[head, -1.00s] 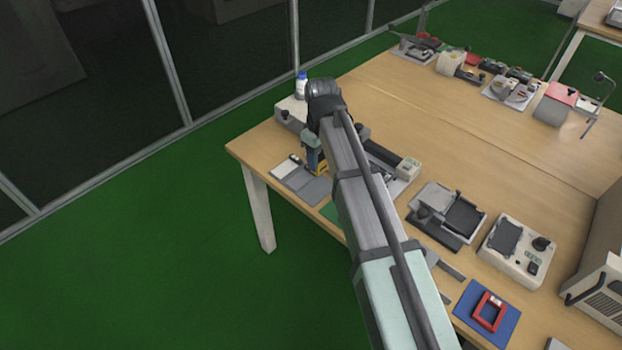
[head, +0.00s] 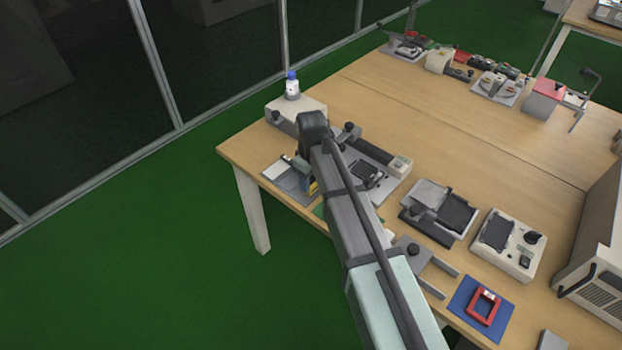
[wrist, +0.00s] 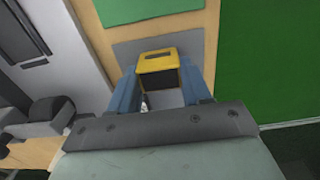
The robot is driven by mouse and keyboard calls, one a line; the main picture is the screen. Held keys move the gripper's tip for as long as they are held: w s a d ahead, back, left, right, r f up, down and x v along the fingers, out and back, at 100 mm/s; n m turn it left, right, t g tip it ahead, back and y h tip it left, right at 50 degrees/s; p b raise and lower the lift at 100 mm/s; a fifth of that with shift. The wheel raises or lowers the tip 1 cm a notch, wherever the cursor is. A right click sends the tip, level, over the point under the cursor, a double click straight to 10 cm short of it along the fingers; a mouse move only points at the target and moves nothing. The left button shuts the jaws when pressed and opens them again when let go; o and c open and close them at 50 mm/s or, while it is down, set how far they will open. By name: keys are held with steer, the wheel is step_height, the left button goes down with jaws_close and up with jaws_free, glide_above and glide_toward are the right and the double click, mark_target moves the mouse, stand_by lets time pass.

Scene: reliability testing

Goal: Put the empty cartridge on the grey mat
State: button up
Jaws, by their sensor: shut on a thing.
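My gripper (wrist: 160,88) has blue fingers and is shut on a yellow-framed cartridge (wrist: 158,60), with a slot in its yellow edge and a dark opening behind it. The cartridge also shows as a small yellow patch in the head view (head: 313,188). The grey mat (wrist: 200,45) shows beyond and beside the cartridge in the wrist view. In the head view the grey mat (head: 292,184) lies near the table's left corner, partly hidden by my gripper. I cannot tell whether the cartridge touches the mat.
A pale item (head: 276,169) lies at the mat's left end. A green mat (wrist: 145,9) lies near the grey one. A grey fixture (head: 385,172) and a pale box with a bottle (head: 292,88) stand close by. The table edge is near, with green floor (wrist: 265,60) beyond.

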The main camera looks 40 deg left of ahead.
mark_target(311, 180)
steer(key=shift+f, duration=0.15)
steer(key=o, duration=1.1)
steer(key=shift+c, duration=0.2)
step_height(311, 180, up, 12)
